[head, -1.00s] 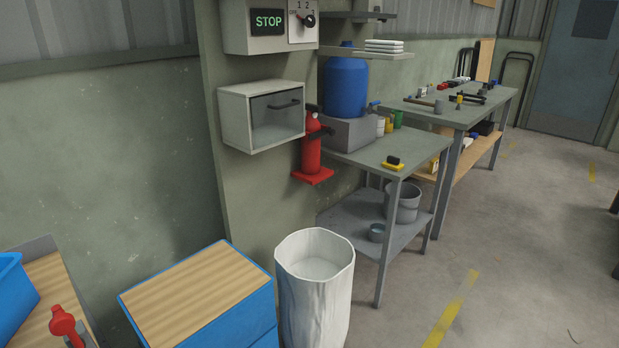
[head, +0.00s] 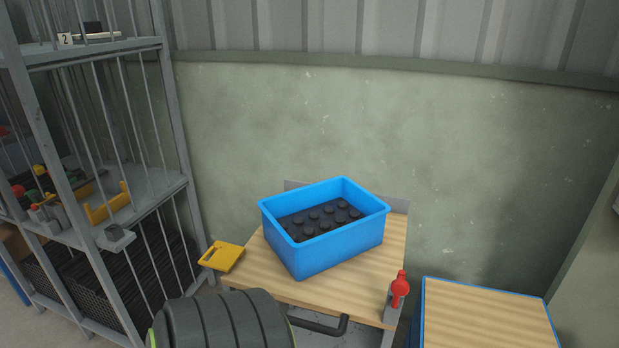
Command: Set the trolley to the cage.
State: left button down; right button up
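The trolley (head: 258,262) has a light wooden top and a grey raised edge at the back, and stands against the green wall. A blue crate (head: 318,256) with several black round-topped pieces inside sits on it. A red lever (head: 400,289) is at its front right corner, and a dark handle bar (head: 322,326) is at its front. The grey barred cage (head: 92,253) stands to the left, with a gap between it and the trolley. A yellow plate (head: 221,256) shows at the trolley's left edge. Neither gripper is in view.
A blue cabinet with a wooden top (head: 487,318) stands close on the trolley's right. The cage's shelves hold a yellow bracket (head: 106,204) and other small items. A dark ribbed shape at the bottom hides part of the trolley's front and the floor.

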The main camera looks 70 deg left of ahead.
aim_at(357, 289)
jog(key=k+u, duration=0.1)
jog(key=u, duration=2)
